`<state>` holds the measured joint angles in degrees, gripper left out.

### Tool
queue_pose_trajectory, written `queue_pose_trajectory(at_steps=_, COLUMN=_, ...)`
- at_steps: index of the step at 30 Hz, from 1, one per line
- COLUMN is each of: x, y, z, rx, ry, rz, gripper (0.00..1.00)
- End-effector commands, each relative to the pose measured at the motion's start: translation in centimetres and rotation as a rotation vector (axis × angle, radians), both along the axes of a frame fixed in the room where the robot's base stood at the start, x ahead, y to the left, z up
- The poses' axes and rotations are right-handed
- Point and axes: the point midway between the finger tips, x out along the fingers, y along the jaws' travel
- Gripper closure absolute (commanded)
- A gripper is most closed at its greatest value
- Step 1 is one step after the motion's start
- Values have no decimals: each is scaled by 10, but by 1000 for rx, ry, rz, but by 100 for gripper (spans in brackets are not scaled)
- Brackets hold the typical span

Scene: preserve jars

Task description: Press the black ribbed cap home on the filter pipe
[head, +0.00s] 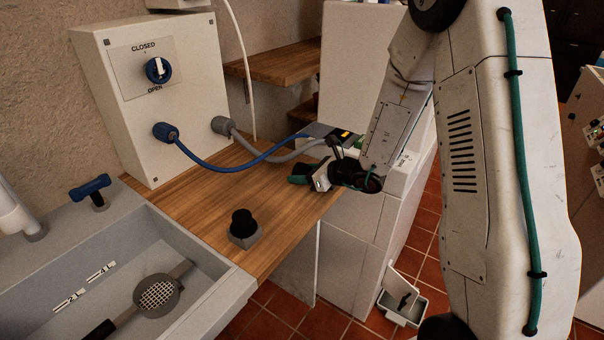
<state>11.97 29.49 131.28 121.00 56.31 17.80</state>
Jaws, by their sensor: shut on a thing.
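My gripper (298,174) is at the right end of the wooden counter (205,190), low over it, with its teal fingertips pointing left. It is shut on a small dark thing between the fingertips. I cannot make out its shape or ribs, so I cannot tell whether it is the cap. I cannot tell whether this is the cap on the filter pipe. No other filter pipe shows clearly.
A pale box (150,90) with a blue knob (158,69) stands at the back left. A blue hose (225,166) and a grey hose (270,153) run from it towards my gripper. A sink (140,280) with a strainer (157,294) lies front left. The counter's middle is clear.

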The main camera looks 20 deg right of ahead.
Motion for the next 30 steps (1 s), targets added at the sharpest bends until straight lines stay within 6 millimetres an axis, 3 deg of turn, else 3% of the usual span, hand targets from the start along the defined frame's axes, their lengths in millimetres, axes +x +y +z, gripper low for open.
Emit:
queue_pose_trajectory(at_steps=7, x=0, y=0, z=12, rx=-2, ry=-3, rz=0, gripper=80)
queue_pose_trajectory(at_steps=13, x=0, y=0, z=40, rx=-2, ry=-5, rz=0, gripper=80)
queue_pose_trajectory(at_steps=30, x=-109, y=-85, z=48, rx=0, ry=0, rz=-5, gripper=80)
